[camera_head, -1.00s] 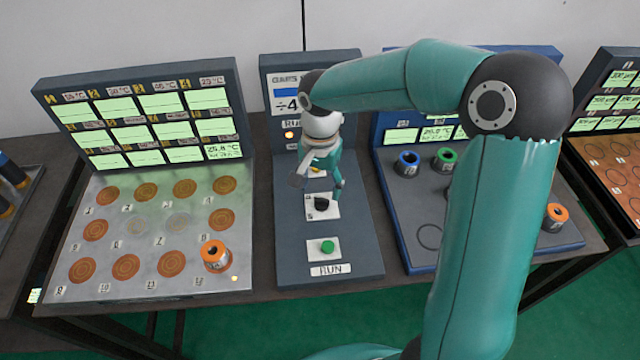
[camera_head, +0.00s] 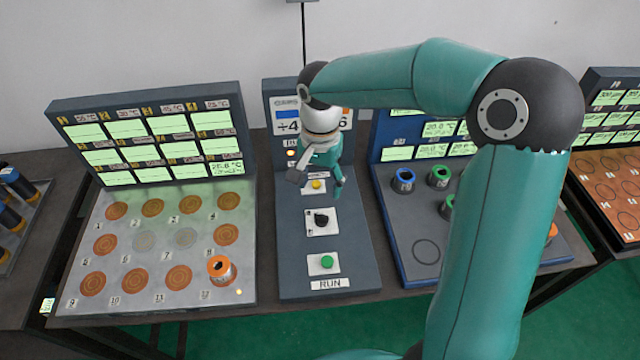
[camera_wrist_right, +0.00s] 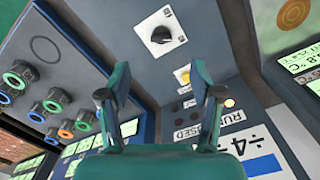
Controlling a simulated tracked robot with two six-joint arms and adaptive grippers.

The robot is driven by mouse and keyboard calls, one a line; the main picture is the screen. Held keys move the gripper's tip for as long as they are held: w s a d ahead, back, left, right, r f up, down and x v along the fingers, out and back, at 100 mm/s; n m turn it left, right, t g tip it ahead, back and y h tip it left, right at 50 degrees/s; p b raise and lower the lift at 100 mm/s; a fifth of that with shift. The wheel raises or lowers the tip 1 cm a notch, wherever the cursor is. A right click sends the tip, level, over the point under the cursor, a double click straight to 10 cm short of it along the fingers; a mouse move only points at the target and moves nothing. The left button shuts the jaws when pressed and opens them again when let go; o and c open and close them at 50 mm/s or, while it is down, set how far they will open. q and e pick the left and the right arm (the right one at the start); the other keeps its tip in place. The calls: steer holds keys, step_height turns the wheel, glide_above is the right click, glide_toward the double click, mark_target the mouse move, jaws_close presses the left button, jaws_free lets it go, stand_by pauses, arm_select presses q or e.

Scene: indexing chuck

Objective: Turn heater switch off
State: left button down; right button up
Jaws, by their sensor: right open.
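A black rotary knob on a white plate (camera_head: 322,221) sits on the middle grey panel, and it also shows in the right wrist view (camera_wrist_right: 160,35). Its label is too small to read, so I cannot confirm it is the heater switch or tell its setting. My right gripper (camera_head: 317,181) is open and empty, above the panel near the yellow button, farther back than the knob. In the wrist view its spread fingers (camera_wrist_right: 160,78) are apart from the knob. My left gripper is not in view.
The panel also has a yellow button (camera_head: 317,185), a green button (camera_head: 327,262) above "RUN", and a lit orange lamp (camera_head: 290,153). A disc board with an orange-topped cylinder (camera_head: 221,271) stands left. A blue rack (camera_head: 398,235) with ringed cylinders stands right.

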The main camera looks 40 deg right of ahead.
step_height(320, 180, up, 7)
stand_by(0.8)
stand_by(0.4)
step_height(320, 180, up, 12)
steer(key=shift+w, duration=0.2)
stand_by(0.3)
steer(key=shift+d, duration=0.1)
